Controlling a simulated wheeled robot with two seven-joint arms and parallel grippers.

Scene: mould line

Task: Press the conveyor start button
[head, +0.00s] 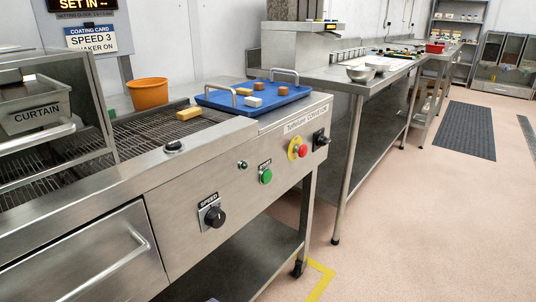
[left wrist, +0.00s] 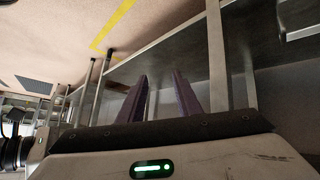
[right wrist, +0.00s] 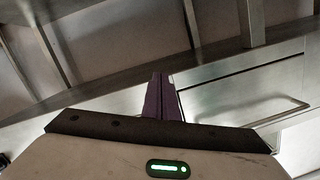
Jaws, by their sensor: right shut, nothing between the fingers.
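The green start button (head: 266,176) sits on the steel front panel of the conveyor (head: 180,190) in the head view, under a small label. Nothing covers it. Neither gripper shows in the head view. My left gripper (left wrist: 160,78) is open in the left wrist view, its two dark fingers apart with nothing between them. My right gripper (right wrist: 161,76) is shut and empty in the right wrist view, its fingers together, with steel framing and a drawer front beyond. I cannot make out the button in either wrist view.
A black speed knob (head: 215,216) is left of the button; a red stop button (head: 302,151) on yellow and a black switch (head: 321,140) are to its right. A blue tray (head: 250,106) with several pieces stands above. An orange bucket (head: 148,94) stands behind the belt.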

